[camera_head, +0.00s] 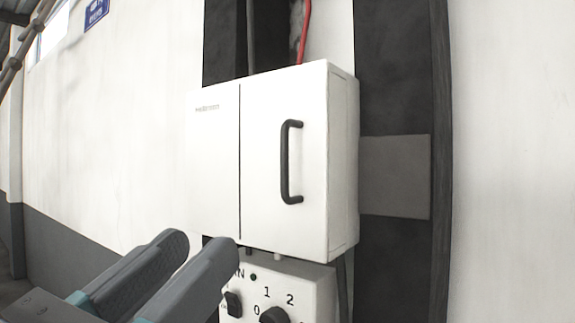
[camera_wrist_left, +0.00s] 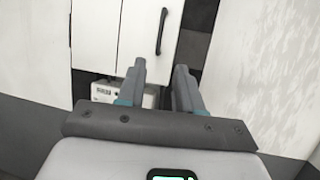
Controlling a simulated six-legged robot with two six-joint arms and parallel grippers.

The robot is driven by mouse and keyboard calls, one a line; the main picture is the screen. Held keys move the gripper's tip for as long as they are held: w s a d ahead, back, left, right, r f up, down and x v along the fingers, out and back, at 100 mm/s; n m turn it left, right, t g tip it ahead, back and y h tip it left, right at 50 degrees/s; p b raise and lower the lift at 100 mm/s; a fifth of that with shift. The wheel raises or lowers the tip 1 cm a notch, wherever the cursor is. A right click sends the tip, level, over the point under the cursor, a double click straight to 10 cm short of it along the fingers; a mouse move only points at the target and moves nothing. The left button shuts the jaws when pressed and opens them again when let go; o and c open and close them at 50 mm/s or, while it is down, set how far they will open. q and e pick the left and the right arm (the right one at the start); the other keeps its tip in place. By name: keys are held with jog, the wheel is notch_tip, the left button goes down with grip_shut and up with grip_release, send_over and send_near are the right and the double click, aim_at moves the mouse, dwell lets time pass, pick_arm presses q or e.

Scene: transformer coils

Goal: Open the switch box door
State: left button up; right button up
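The white switch box (camera_head: 215,170) hangs on the wall, with its door (camera_head: 262,200) shut and a vertical black handle (camera_head: 290,162) on the door's right part. It also shows in the left wrist view, with the door (camera_wrist_left: 140,35) and handle (camera_wrist_left: 161,31). My left gripper (camera_head: 205,243) is at the lower left in the head view, below and left of the handle and apart from it. In the left wrist view its two fingers (camera_wrist_left: 160,68) stand apart with nothing between them, below the handle. My right gripper is in neither view.
A white control panel (camera_head: 310,280) with black knobs and numbers sits just below the box. A dark column (camera_head: 395,85) stands behind it, with a grey plate (camera_head: 395,177) at right. A red cable (camera_head: 304,35) enters the top. The space before the door is clear.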

aim_at(282, 165)
pick_arm(q)
jog(key=p+x, duration=0.4)
jog(key=x, duration=1.1)
jog(key=shift+w+d+r+p, duration=0.15)
jog(key=shift+w+r+p, duration=0.15)
jog(key=shift+w, duration=0.2)
jog(key=shift+s, duration=0.45)
jog(key=c, duration=0.4)
grip_shut()
